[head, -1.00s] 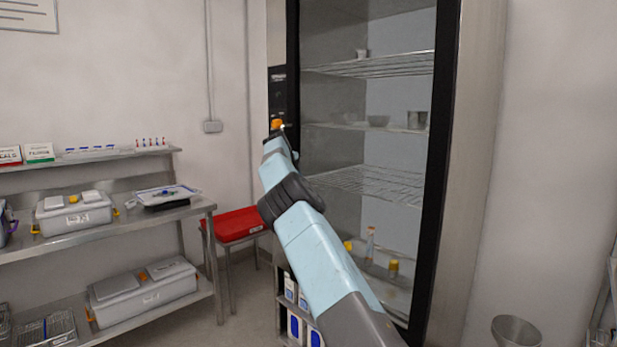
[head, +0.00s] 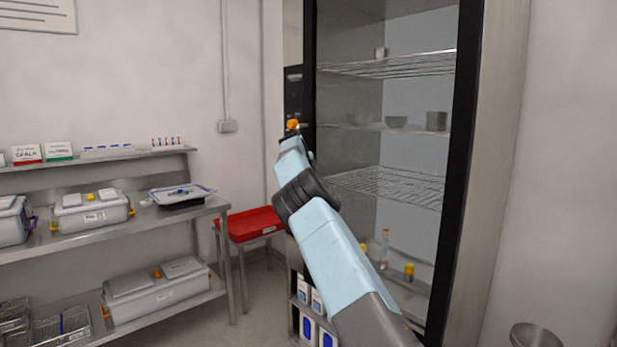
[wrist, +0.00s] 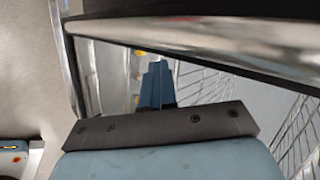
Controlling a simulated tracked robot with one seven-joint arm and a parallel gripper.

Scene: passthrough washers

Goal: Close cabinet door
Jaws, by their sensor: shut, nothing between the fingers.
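The tall cabinet (head: 495,170) has a black-framed front with wire shelves visible inside. I cannot tell from the head view how far its door stands open. The fingers point toward a gap beside a shiny metal edge (wrist: 75,60) and below a black and silver frame edge (wrist: 215,35). Wire racks show behind them. I cannot tell whether the fingers touch either edge.
A red tray (head: 250,224) on a small stand is left of the cabinet. A steel bench (head: 150,222) with bins stands further left. Small vessels (head: 397,122) and yellow-capped bottles (head: 409,271) are inside the cabinet. A metal bowl (head: 536,335) is at the lower right.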

